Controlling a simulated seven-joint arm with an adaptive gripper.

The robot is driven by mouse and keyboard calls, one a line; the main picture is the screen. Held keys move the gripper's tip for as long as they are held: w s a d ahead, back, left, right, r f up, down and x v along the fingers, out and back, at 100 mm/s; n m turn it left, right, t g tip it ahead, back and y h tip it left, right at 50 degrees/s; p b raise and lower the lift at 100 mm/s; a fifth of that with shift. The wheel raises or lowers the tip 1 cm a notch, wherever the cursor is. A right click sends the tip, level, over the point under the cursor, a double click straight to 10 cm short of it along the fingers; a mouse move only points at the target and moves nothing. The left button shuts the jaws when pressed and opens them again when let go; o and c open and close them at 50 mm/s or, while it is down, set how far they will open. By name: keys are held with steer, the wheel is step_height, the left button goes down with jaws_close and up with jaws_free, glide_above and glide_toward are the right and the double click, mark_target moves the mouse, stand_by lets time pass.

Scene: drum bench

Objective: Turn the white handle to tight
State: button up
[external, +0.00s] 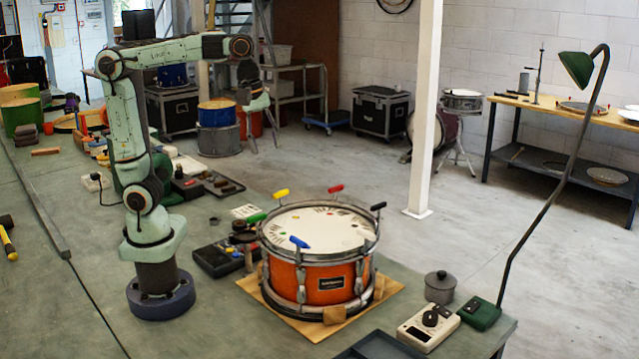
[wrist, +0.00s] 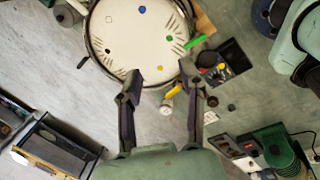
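The orange drum (external: 325,284) stands on a board on the bench, with its pale head (external: 318,232) up. Around its rim are handles: yellow (external: 281,193), red (external: 335,188), black (external: 378,206), blue (external: 299,242) and green (external: 256,218). I cannot make out a white handle on the rim. My gripper (external: 263,140) is high above the drum's far side, pointing down, open and empty. In the wrist view its fingers (wrist: 160,78) are spread, with the yellow handle (wrist: 173,91) between them in the picture, well below. The green handle (wrist: 195,41) lies beyond the right finger.
A dark tool tray (external: 216,258) is left of the drum. A lidded grey pot (external: 440,288), a white box with a dial (external: 428,327) and the green lamp base (external: 479,313) stand right of it. The air between gripper and drum looks clear.

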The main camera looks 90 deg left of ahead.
steer(key=w+d+r+n, duration=0.1)
steer(key=w+n, duration=0.4)
steer(key=w, duration=0.6)
steer(key=n+g, duration=0.1)
glide_above(366, 232)
steer(key=f, duration=1)
steer(key=shift+a+f, duration=0.2)
steer(key=shift+f, duration=0.2)
steer(key=shift+g, duration=0.6)
step_height(366, 232, down, 8)
steer(key=shift+d+f, duration=0.1)
steer(key=shift+f, duration=0.85)
jaws_close()
